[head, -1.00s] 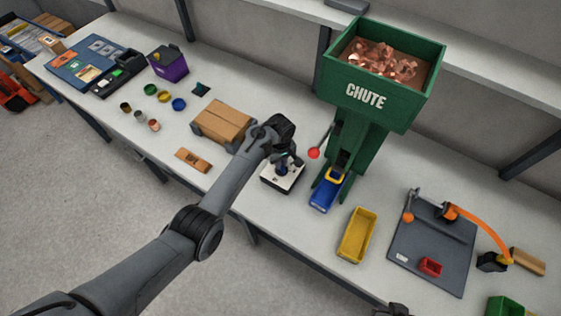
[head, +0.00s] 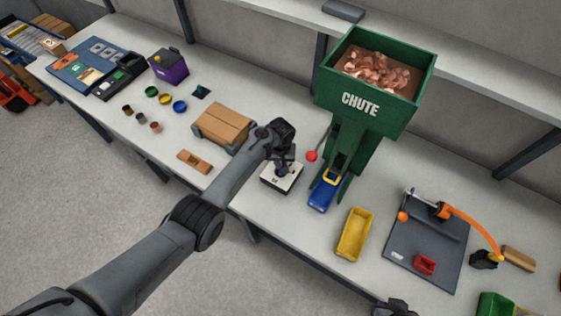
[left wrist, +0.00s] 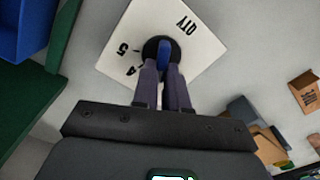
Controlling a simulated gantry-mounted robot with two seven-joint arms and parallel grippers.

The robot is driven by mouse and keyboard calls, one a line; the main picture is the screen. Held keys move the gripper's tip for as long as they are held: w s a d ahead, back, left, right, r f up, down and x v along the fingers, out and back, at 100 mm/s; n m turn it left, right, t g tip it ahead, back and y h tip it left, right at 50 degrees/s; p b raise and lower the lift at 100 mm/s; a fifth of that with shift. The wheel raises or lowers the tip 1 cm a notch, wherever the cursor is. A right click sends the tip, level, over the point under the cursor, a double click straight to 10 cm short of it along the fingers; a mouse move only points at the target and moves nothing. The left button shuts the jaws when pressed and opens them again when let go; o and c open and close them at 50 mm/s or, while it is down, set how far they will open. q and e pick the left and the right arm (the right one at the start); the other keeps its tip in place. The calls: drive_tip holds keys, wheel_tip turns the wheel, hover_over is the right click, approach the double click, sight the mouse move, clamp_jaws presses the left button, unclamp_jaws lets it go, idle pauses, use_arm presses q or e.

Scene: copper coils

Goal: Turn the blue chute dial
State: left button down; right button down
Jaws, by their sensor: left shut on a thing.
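The blue chute dial (left wrist: 164,52) is a blue bar knob on a dark round base. It sits on a white square plate (left wrist: 197,48) marked "QTY", with "5" and "4" visible. In the head view the plate (head: 270,180) lies on the bench left of the green chute (head: 352,128). My left gripper (head: 282,170) reaches down over it. In the left wrist view my left gripper's fingers (left wrist: 164,70) are shut on the blue knob. Other markings are hidden. A dark part of what looks like my right gripper (head: 397,308) shows at the bottom edge.
A blue bin (head: 322,197) stands under the chute outlet, with a red-knobbed lever (head: 312,156) beside the chute. A yellow tray (head: 354,247) is to the right. A cardboard box (head: 222,121) stands close behind my left arm. Copper pieces (head: 380,78) fill the hopper.

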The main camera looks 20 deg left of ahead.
use_arm(q)
drive_tip(key=shift+r+m, duration=0.1)
drive_tip(key=shift+m, duration=0.5)
drive_tip(key=c, duration=1.2)
unclamp_jaws()
drive_tip(key=shift+o, duration=0.2)
drive_tip(key=shift+r+p, duration=0.4)
wheel_tip(320, 180, up, 10)
drive_tip(key=p, duration=0.1)
drive_tip(key=shift+p, duration=0.4)
drive_tip(key=shift+f, duration=0.1)
